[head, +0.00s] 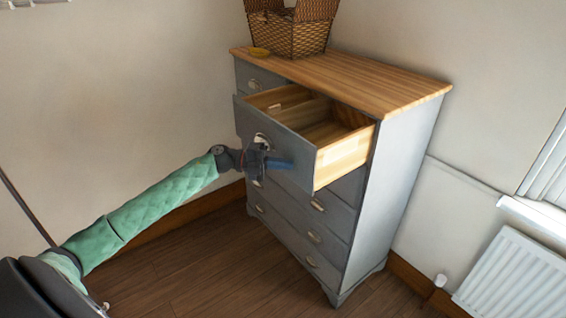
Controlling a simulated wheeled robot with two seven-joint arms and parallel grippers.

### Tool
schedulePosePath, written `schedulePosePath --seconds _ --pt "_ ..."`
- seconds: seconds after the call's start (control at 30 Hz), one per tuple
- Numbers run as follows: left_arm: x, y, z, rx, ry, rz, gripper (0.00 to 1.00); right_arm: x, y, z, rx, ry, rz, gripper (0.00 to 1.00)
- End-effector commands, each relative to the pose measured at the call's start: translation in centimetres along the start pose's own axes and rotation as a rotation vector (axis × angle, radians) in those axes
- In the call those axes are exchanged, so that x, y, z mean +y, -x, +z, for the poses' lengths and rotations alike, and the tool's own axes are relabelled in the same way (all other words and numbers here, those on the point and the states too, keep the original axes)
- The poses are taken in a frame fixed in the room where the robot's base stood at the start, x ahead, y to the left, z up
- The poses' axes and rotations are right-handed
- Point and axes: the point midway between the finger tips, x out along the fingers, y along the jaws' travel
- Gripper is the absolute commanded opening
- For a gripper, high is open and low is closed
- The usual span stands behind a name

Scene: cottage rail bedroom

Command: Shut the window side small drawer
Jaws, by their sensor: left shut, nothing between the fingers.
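The grey chest of drawers (402,180) has a wooden top. Its window side small drawer (346,155) stands pulled well out, with pale wooden sides and an empty-looking inside. A cup handle (262,138) shows on its grey front. The other small drawer (254,76), at the left, looks shut. My left gripper (280,163) is shut and empty at the open drawer's front, just below the handle. Whether it touches the front I cannot tell. My right gripper is not in view.
The lower drawers (310,228) look shut. A radiator (515,280) and the window sill (535,213) are at the right. The wooden floor (205,270) in front is clear.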

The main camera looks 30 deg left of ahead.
Motion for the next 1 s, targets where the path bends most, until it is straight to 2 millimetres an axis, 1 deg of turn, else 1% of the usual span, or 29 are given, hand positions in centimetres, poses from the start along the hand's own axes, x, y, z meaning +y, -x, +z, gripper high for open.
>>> schedulePosePath --seconds 0.37,0.57,0.63,0.7,0.77,1.0 --pt "0.0 -0.1 0.1 0.000 0.000 0.000 0.00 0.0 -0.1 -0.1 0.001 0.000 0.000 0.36" --pt "0.0 -0.8 0.8 -0.001 -0.001 -0.001 0.00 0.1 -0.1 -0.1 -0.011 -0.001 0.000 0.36" --pt "0.0 -1.3 1.3 -0.001 -0.002 -0.002 0.00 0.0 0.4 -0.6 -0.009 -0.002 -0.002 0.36" --pt "0.0 -1.9 2.0 -0.001 -0.003 -0.002 0.00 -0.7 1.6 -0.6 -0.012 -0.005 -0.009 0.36" --pt "0.1 -2.6 2.6 -0.001 -0.002 -0.002 0.00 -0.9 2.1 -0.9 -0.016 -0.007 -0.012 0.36" --pt "0.1 -5.5 5.6 -0.001 -0.003 -0.001 0.00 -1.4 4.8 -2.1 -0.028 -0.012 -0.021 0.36"
